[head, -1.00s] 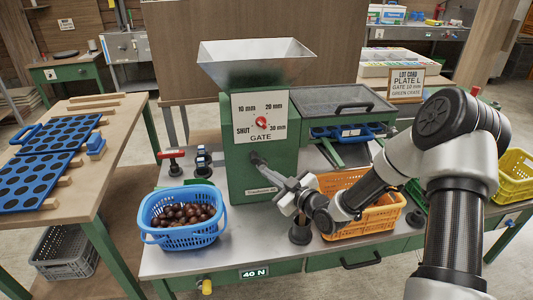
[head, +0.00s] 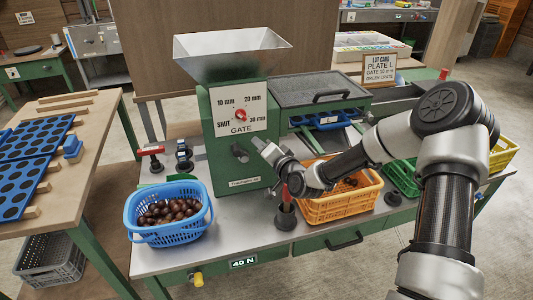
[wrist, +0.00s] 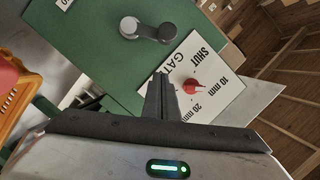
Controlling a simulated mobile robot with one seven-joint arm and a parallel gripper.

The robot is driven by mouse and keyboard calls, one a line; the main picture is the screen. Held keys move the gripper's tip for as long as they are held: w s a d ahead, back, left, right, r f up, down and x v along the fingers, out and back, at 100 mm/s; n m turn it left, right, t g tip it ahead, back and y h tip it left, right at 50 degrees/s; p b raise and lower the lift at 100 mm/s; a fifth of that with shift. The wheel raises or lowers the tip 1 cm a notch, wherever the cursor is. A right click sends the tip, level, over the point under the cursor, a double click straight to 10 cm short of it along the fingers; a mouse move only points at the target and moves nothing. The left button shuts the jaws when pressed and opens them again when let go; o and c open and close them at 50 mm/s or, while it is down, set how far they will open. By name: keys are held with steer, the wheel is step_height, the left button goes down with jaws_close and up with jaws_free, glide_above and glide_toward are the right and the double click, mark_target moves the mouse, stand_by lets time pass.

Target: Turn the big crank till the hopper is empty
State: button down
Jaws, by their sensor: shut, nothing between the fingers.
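The green machine (head: 225,170) carries a sheet-metal hopper (head: 235,55) on top; I cannot see whether anything lies in the hopper. A short grey crank piece (head: 240,153) with a round end sticks out of the machine's front. In the wrist view the grey crank piece (wrist: 148,30) shows two round ends. A red-handled tool (head: 284,195) stands on the bench, partly behind my wrist.
A blue basket of chestnuts (head: 168,236) stands at the machine's front left. An orange crate (head: 340,203) sits right of it, with a green crate (head: 403,178) and yellow crate (head: 503,153) farther right.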

steer(key=a, duration=0.1)
steer(key=a+f, duration=0.2)
steer(key=shift+a+f+b, duration=0.25)
steer(key=shift+a+b, duration=0.1)
steer(key=shift+a, duration=0.05)
steer(key=shift+a, duration=0.1)
stand_by(0.4)
